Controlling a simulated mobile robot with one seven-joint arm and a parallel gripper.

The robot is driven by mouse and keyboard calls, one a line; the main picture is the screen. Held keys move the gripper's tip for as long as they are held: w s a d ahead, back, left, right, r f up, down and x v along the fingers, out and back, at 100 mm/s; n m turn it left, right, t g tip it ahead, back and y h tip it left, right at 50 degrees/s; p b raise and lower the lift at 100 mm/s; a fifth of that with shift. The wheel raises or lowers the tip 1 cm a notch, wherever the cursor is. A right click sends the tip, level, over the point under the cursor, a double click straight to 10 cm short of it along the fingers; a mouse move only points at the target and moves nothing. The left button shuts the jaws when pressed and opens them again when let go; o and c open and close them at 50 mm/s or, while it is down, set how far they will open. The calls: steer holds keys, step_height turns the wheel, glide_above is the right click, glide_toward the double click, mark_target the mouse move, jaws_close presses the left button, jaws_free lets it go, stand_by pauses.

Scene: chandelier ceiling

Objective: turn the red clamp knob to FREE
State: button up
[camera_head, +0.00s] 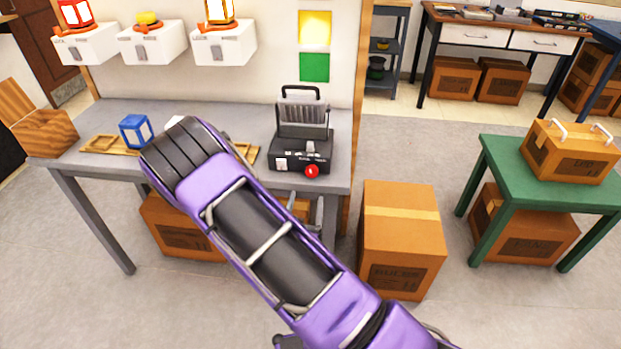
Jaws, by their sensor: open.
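The red clamp knob (312,171) is on the front right of a black device (288,150) with a grey ridged block and a black handle on top. The device stands at the right end of the grey workbench (345,125). Small pale labels show on its front, but they are too small to read, and the knob's setting cannot be told. My gripper (305,206) seems to show only in part, as grey fingers below the bench's front edge, under the knob and apart from it. It is open, and my purple arm hides much of it.
A blue block (136,131) and wooden trays (102,145) lie left of the device, partly behind my arm. A cardboard box (400,235) stands on the floor right of the bench. A green table (500,160) is farther right, with open floor between.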

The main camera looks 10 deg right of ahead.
mark_target(311, 174)
steer(key=x, duration=0.9)
steer(key=shift+w+d, duration=0.1)
steer(key=shift+w, duration=0.1)
jaws_close()
